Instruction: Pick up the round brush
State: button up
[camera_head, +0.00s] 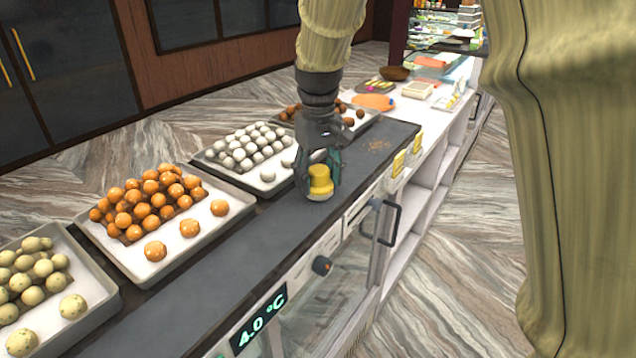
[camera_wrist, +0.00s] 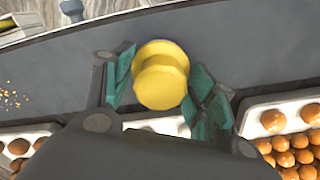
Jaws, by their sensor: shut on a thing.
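The round brush (camera_head: 320,180) has a yellow knob-like handle and a pale underside. It is at the dark counter strip, beside the tray of white sweets; I cannot tell whether its underside touches the counter. My gripper (camera_head: 322,172) points down over it with its fingers on either side of the yellow handle. In the wrist view the yellow brush (camera_wrist: 161,76) sits between the teal finger pads of my gripper (camera_wrist: 160,84), which are shut on it. The bristles are hidden in the wrist view.
Trays of orange sweets (camera_head: 112,256), white sweets (camera_head: 213,158) and pale green sweets (camera_head: 108,294) line the counter's left side. The dark counter strip (camera_head: 225,275) is clear in front of the brush. Crumbs (camera_head: 377,146) lie behind it. A door handle (camera_head: 394,222) sticks out at the counter front.

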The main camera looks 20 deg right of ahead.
aim_at(318, 167)
jog(key=shift+w+f, duration=0.15)
jog(key=shift+w, duration=0.2)
jog(key=shift+s+r+b, duration=0.15)
jog(key=shift+r+b, duration=0.95)
jog(key=shift+r, duration=0.65)
jog(key=s, duration=0.2)
jog(key=s+b, duration=0.1)
jog(key=s, duration=0.1)
jog(key=shift+d+r, duration=0.15)
jog(key=shift+r, duration=0.05)
jog(key=shift+s+b, duration=0.35)
jog(key=shift+s, duration=0.4)
jog(key=shift+s+d+r+p, duration=0.1)
jog(key=shift+s+r+p, duration=0.2)
jog(key=shift+p, duration=0.45)
jog(key=s+p, duration=0.9)
jog(key=p, duration=0.2)
jog(key=shift+s+d+r, duration=0.35)
jog(key=shift+d, duration=0.05)
